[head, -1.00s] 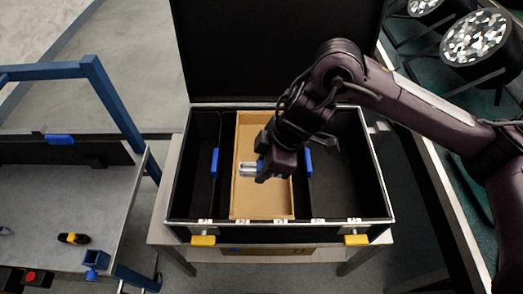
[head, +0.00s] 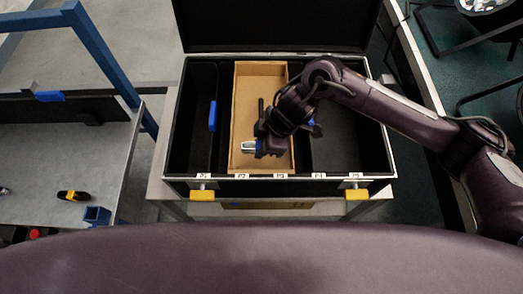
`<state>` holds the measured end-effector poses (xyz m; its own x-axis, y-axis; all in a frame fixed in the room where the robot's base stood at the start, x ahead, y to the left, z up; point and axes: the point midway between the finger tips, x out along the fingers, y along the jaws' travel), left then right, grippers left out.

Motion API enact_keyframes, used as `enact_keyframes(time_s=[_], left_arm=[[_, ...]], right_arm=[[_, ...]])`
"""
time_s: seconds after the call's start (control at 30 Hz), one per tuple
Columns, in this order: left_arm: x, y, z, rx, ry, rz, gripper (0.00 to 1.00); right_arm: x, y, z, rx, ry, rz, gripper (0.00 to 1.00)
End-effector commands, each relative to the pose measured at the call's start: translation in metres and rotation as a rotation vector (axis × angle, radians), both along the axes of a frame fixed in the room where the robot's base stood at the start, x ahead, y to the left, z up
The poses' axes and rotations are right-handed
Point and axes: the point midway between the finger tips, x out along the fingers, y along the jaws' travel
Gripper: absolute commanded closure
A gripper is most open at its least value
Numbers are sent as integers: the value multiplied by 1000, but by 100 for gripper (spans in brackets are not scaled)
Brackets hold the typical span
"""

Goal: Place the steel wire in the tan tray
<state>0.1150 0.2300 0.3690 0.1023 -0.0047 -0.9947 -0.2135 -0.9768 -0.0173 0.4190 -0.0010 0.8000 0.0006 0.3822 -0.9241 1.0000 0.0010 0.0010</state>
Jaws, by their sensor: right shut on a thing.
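The tan tray (head: 258,80) is a long open box set in the middle of the black case. My right gripper (head: 256,148) is over the near part of the tray, shut on a small silvery piece, which I take to be the steel wire (head: 247,146). The gripper hides part of the tray's right side. My left gripper is not in view.
The open black case (head: 180,120) stands on a grey table, its lid (head: 275,25) raised behind. Dark compartments flank the tray, and yellow latches (head: 202,195) sit on the front. At left is a grey workbench (head: 100,150) with a blue frame and a yellow-black tool (head: 73,195).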

Motion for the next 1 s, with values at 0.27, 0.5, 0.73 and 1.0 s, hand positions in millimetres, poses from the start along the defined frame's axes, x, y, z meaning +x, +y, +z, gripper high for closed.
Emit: enact_keyframes(time_s=[0.27,0.5,0.73,1.0], left_arm=[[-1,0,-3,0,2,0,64],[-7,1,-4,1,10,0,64],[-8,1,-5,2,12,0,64],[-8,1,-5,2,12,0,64]], right_arm=[[0,0,-38,-2,2,-1,96],[0,0,-41,-1,-1,0,96],[0,0,-44,-1,0,0,67],[0,0,-44,-1,1,0,51]])
